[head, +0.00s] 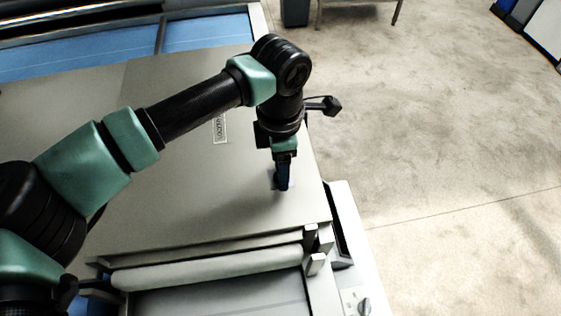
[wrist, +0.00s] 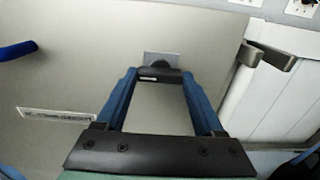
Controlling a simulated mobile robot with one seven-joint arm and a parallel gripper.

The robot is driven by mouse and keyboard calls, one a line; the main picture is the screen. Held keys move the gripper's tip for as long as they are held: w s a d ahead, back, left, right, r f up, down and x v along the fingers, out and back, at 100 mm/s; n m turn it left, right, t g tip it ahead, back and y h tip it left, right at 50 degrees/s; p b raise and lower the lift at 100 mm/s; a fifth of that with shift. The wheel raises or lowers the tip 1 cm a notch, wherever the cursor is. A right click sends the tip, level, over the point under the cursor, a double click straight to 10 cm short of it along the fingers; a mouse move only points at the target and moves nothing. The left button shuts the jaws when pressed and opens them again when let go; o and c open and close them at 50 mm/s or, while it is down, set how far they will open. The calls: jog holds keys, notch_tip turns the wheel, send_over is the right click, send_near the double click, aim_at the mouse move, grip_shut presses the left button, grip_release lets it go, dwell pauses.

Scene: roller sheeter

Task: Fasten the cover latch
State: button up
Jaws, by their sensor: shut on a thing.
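The cover (head: 165,190) is a broad grey-beige sheet-metal panel, and it fills much of the wrist view (wrist: 75,80). The cover latch (wrist: 160,74) is a dark piece with a rounded knob in front of a small grey plate (wrist: 170,56) on the cover. My gripper (head: 282,187) points down at the cover near its right side in the head view. In the wrist view its two blue fingers reach either side of the dark latch piece, and my gripper (wrist: 161,76) is shut on it. In the head view the fingers mostly hide the latch. The latch's exact angle is hard to tell.
A label (head: 220,127) lies on the cover left of my gripper. A pale roller (head: 205,269) runs along the cover's front edge, with metal brackets (head: 314,263) at its right end. A knob panel (head: 357,301) stands front right. Open concrete floor (head: 450,130) lies right.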

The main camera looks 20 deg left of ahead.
jog(key=shift+c, duration=0.8)
jog(key=shift+f+n+b, duration=0.1)
jog(key=shift+n+b, duration=0.2)
jog(key=shift+b, duration=0.15)
jog(key=shift+f+n+b, duration=0.1)
jog(key=shift+n+b, duration=0.9)
jog(key=shift+b, duration=0.1)
jog(key=n+b, duration=1)
jog(key=n, duration=0.1)
jog(key=shift+n+b, duration=0.4)
jog(key=shift+r+n+b, duration=0.25)
jog(key=shift+n+b, duration=1)
jog(key=shift+n, duration=0.55)
jog(key=o, duration=1.4)
